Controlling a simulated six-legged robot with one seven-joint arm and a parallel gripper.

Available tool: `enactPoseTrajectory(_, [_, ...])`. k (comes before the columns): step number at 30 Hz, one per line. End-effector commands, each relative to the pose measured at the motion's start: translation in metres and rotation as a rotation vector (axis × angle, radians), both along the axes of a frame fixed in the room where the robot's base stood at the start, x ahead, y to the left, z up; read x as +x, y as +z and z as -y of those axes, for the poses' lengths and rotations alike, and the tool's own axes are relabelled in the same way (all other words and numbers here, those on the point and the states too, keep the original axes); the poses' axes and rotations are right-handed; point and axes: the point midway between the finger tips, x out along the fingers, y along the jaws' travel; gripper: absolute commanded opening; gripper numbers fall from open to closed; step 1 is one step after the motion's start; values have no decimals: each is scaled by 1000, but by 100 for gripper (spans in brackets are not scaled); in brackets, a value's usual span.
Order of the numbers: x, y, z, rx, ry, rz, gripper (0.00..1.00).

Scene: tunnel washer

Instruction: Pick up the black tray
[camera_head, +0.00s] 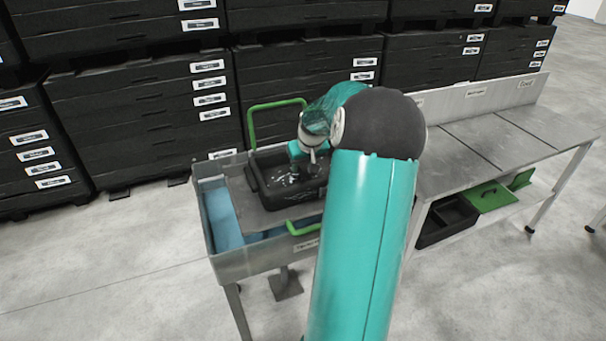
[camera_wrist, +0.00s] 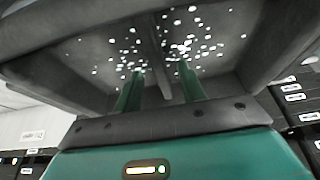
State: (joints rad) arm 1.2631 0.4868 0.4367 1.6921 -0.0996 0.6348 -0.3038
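The black tray (camera_head: 268,200) sits on a grey metal plate in the washer basin, left of my arm. Its inside shows wet-looking bright specks. In the wrist view the tray (camera_wrist: 70,50) fills the upper part, with white droplets or specks and a dark divider (camera_wrist: 152,50) down its middle. My gripper (camera_wrist: 160,70) points into the tray. Its two green fingers stand apart, one on each side of the divider, with gaps visible. In the head view my wrist is over the tray's right part, and it hides that part and the fingertips.
The basin (camera_head: 235,262) has grey walls and blue water at its left. Green handles stand behind (camera_head: 252,125) and in front (camera_head: 303,228) of the tray. A metal table (camera_head: 470,150) adjoins at right, with a black bin (camera_head: 447,220) below. Black stacked crates (camera_head: 150,120) stand behind.

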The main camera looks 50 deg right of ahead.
Motion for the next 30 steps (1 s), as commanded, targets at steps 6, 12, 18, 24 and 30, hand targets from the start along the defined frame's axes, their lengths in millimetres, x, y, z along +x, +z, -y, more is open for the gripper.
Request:
enactPoseTrajectory(6, [8,-20,4,1,0,0,40])
enactPoseTrajectory(12, [8,-20,4,-1,0,1,40])
enactPoseTrajectory(18, [7,-20,4,-1,0,1,1])
enactPoseTrajectory(24, [7,-20,4,-1,0,0,0])
enactPoseTrajectory(30, [6,-18,4,-2,0,1,0])
